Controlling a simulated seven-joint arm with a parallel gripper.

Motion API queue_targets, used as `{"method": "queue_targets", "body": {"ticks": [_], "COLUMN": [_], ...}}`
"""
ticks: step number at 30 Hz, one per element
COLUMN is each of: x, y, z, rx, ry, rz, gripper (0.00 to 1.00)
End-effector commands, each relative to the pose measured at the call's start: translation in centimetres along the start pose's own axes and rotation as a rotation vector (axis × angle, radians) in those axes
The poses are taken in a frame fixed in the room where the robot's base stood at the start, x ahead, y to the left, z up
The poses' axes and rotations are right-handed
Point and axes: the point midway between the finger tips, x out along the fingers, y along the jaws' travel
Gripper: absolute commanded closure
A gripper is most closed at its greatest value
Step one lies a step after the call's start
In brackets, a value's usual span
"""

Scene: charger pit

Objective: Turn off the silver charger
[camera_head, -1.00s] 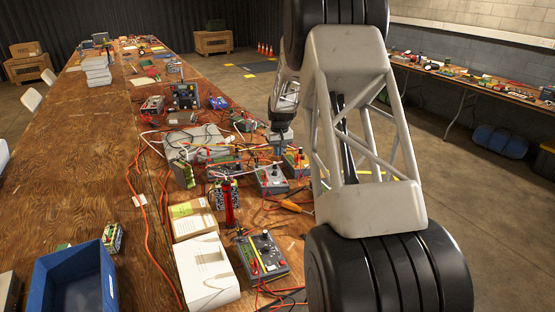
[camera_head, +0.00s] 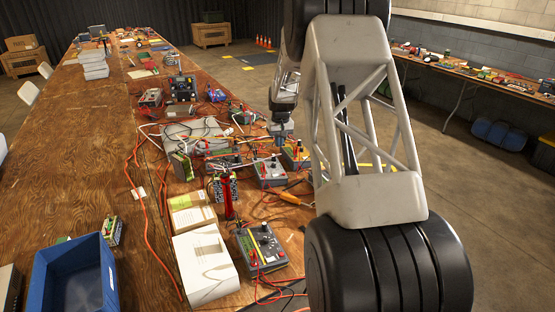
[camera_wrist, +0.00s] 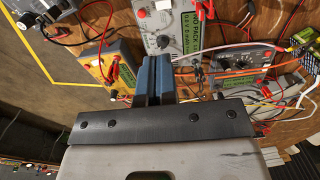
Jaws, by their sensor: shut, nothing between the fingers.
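The silver charger (camera_head: 270,174) is a pale grey box with knobs among cables on the wooden bench. In the wrist view the silver charger (camera_wrist: 163,42) is at top centre, with a round knob and a green display reading "NO PACK" and digits below. My gripper (camera_head: 281,142) is above and just behind the charger in the head view. In the wrist view my gripper (camera_wrist: 153,64) has its blue fingers together and empty, pointing at the charger's lower edge. The fingertips cover part of that edge. I cannot tell whether they touch it.
A yellow charger (camera_wrist: 115,68) stands close left of the fingers and a dark grey charger (camera_wrist: 243,62) to the right. Red, orange and white cables cross between them. Another dark charger (camera_head: 262,248), a white box (camera_head: 205,265) and a blue bin (camera_head: 75,280) are nearer.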

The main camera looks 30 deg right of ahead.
Motion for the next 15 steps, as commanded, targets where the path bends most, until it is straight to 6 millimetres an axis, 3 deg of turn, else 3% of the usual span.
{"method": "queue_targets", "body": {"ticks": [8, 15], "x": [1.8, 5.0], "y": [0.0, 0.0], "z": [0.0, 0.0], "rx": [0.000, 0.000], "ry": [-0.002, -0.002], "rz": [0.000, -0.001], "gripper": [1.00, 1.00]}}
